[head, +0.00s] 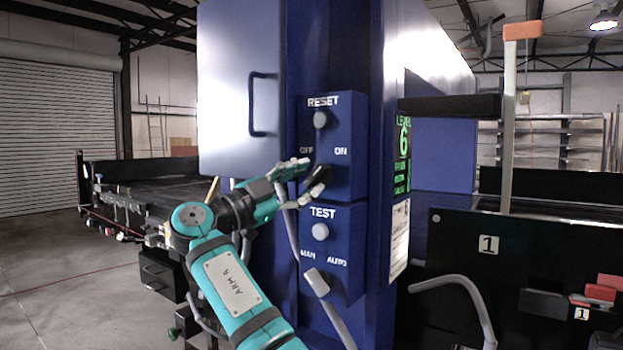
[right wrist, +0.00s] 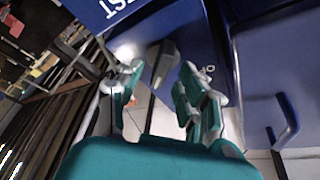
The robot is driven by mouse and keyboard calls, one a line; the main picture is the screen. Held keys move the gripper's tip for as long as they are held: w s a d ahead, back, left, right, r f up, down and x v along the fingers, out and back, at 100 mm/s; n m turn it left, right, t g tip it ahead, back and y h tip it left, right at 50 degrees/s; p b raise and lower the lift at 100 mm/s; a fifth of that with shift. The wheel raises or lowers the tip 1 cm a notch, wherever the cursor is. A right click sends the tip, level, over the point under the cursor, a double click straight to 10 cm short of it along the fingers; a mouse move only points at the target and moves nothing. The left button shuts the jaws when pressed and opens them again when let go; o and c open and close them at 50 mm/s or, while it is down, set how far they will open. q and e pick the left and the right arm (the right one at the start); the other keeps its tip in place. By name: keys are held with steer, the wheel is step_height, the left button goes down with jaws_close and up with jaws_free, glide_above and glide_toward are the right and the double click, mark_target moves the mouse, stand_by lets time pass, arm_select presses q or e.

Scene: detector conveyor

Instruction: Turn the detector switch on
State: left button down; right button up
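The detector switch is a dark knob (head: 325,186) on the upper blue control box, below the words OFF and ON. It also shows in the right wrist view (right wrist: 162,62) as a dark grey wedge. My right gripper (head: 315,172) reaches it from the left in the head view and partly hides it. In the right wrist view the right gripper (right wrist: 160,75) is open, with one finger on each side of the knob and gaps showing between. I cannot tell which label the knob points to. My left gripper is not in view.
A round RESET button (head: 320,119) sits above the switch and a TEST button (head: 320,231) on the lower box. A cabinet handle (head: 257,104) sticks out at the left. Grey conduits hang below the boxes. A conveyor (head: 145,187) stands at the left.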

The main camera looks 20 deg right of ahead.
steer(key=v, duration=1)
